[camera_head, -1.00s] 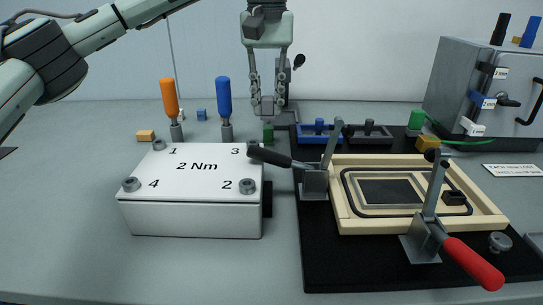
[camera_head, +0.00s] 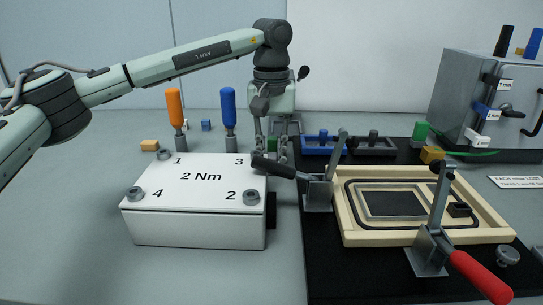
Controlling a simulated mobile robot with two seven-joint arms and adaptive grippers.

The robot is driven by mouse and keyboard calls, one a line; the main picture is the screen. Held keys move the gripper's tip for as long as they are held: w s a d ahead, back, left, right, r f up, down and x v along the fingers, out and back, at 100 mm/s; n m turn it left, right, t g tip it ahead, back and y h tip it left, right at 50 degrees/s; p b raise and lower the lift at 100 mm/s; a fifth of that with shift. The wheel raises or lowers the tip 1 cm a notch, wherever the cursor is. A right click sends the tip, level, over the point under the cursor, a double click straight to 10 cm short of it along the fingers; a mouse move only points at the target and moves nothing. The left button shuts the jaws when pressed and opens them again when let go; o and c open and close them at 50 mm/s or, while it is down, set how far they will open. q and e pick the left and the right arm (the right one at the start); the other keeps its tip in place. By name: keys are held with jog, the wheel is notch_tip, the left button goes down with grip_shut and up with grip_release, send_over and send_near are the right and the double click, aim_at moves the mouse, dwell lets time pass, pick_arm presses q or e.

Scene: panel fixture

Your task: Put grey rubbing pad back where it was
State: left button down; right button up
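A dark grey block with a knob (camera_head: 372,143), which looks like the grey rubbing pad, sits at the back of the black mat. A similar blue block (camera_head: 322,143) is just left of it. My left gripper (camera_head: 272,158) points down behind the right rear corner of the white box, left of both blocks and apart from them. Its fingertips are small and partly hidden by the black clamp handle, so whether they are open is unclear. A green piece (camera_head: 273,144) shows between or behind its fingers. My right gripper is not in view.
The white box (camera_head: 195,225) stands front left, with orange (camera_head: 175,105) and blue (camera_head: 229,105) screwdrivers behind it. A wooden frame (camera_head: 348,228) with two upright toggle clamps lies on the black mat (camera_head: 325,270). A grey cabinet (camera_head: 470,75) stands back right.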

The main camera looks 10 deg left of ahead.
aim_at(272, 155)
pick_arm(q)
jog(key=c, duration=1.4)
grip_release()
jog(key=shift+f, duration=0.15)
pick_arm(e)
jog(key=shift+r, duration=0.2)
pick_arm(q)
notch_tip(272, 155, up, 12)
jog(key=shift+r+p, duration=0.2)
jog(key=shift+p, duration=0.15)
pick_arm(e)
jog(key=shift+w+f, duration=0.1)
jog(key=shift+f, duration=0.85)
